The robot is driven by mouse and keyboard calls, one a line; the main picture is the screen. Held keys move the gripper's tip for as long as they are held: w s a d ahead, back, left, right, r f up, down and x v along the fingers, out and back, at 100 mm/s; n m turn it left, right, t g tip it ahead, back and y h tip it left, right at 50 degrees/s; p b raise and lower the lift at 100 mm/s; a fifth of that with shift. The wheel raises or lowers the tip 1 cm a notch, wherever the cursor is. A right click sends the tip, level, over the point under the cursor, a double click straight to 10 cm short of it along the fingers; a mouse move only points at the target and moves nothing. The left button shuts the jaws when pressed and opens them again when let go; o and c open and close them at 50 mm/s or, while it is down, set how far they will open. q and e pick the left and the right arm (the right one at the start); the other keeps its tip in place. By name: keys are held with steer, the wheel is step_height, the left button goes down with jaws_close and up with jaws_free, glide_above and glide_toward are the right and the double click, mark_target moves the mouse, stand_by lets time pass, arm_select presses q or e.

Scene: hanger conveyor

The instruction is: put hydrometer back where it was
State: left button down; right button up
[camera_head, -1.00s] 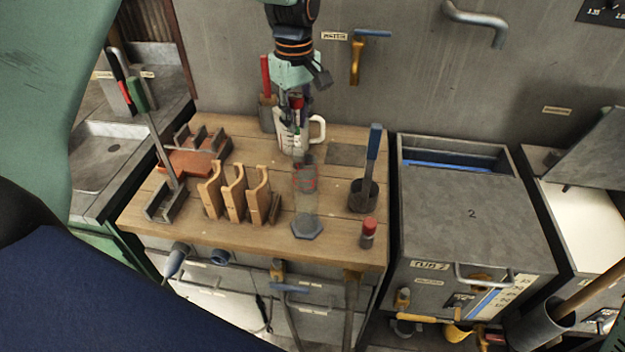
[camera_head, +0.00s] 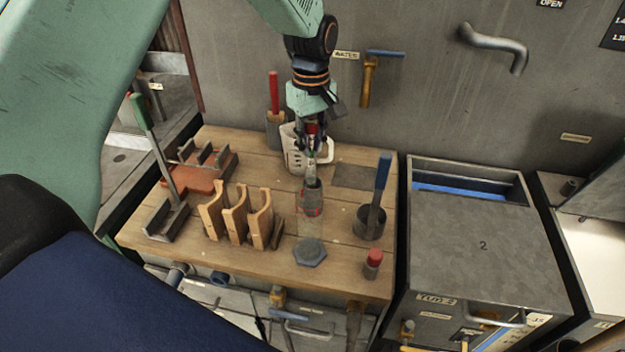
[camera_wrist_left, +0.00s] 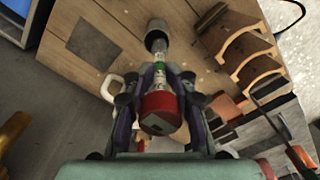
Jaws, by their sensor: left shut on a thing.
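My left gripper (camera_head: 313,138) is shut on the hydrometer (camera_head: 311,160) and holds it above the wooden bench. The hydrometer hangs roughly upright. In the left wrist view, its red cap (camera_wrist_left: 160,108) and pale stem with a green band (camera_wrist_left: 155,72) show between the fingers (camera_wrist_left: 160,80). A clear cylinder (camera_head: 310,215) with red marks and a grey hexagonal base (camera_head: 310,252) stands on the bench below. A dark grey part lies at the hydrometer's lower end; I cannot tell if it is inside the cylinder. My right gripper is not in view.
A white jug (camera_head: 297,152) stands close behind the hydrometer. Three wooden cradles (camera_head: 238,218) are to the left. A dark cup (camera_head: 369,222) with a blue-handled tool and a small red-capped bottle (camera_head: 373,263) are to the right.

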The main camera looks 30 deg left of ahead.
mark_target(312, 166)
arm_select(q)
step_height(312, 166, down, 3)
steer(key=shift+w+r, duration=0.1)
steer(key=shift+r, duration=0.05)
steer(key=shift+w+d+f, duration=0.25)
steer(key=shift+f, duration=0.4)
steer(key=shift+s+f, duration=0.2)
steer(key=shift+f, duration=0.85)
steer(key=shift+s+a+f, duration=0.1)
steer(key=shift+a+f, duration=0.15)
steer(key=shift+f, duration=0.1)
steer(key=shift+w+d+f, duration=0.2)
steer(key=shift+w+f, duration=0.05)
steer(key=c, duration=1.5)
jaws_free()
steer(key=o, duration=0.4)
steer(key=shift+s+a+r, duration=0.1)
steer(key=shift+s+a, duration=0.05)
steer(key=shift+s, duration=0.05)
steer(key=shift+w, duration=0.15)
